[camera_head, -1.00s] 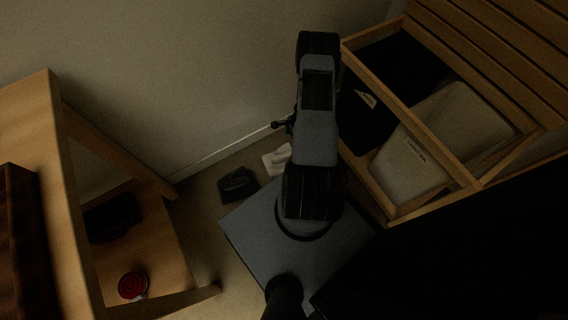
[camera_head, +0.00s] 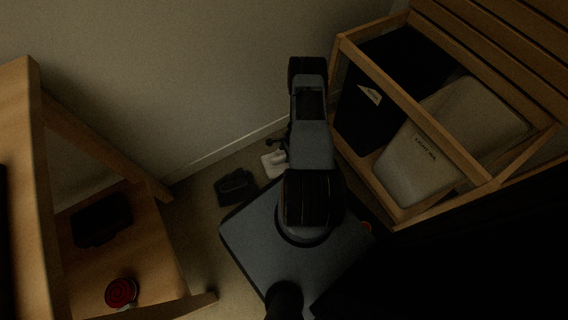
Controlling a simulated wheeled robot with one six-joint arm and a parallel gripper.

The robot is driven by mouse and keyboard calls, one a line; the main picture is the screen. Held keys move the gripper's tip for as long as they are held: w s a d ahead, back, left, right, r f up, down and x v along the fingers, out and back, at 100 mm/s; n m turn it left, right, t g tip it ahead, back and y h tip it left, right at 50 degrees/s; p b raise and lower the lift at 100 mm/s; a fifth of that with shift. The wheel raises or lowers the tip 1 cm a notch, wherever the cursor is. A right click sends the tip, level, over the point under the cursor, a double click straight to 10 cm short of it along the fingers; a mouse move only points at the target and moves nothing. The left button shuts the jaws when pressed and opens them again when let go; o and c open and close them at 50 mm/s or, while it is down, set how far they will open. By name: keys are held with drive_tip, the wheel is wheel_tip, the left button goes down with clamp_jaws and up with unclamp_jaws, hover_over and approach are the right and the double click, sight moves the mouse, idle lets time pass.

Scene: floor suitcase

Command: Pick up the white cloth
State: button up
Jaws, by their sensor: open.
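The white cloth (camera_head: 272,164) is a small pale crumpled piece on the floor near the wall, just left of my arm. My arm may hide part of it on the right. A dark folded cloth-like item (camera_head: 236,187) lies on the floor to its left. My gripper (camera_head: 277,142) shows only as a small dark shape beside my arm, above the white cloth in the picture. It is open and apart from the cloth; nothing shows in it.
A wooden rack (camera_head: 463,174) with a black case and a pale case (camera_head: 440,140) stands at right. A wooden shelf unit (camera_head: 157,262) at left holds a dark object (camera_head: 102,219) and a red round object (camera_head: 122,292). A little red thing (camera_head: 366,227) shows by my base.

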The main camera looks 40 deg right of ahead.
sight(285, 155)
drive_tip(key=b+x, duration=0.1)
drive_tip(key=x, duration=0.2)
drive_tip(key=shift+f, duration=0.1)
drive_tip(key=c, duration=1)
drive_tip(key=shift+c, duration=0.2)
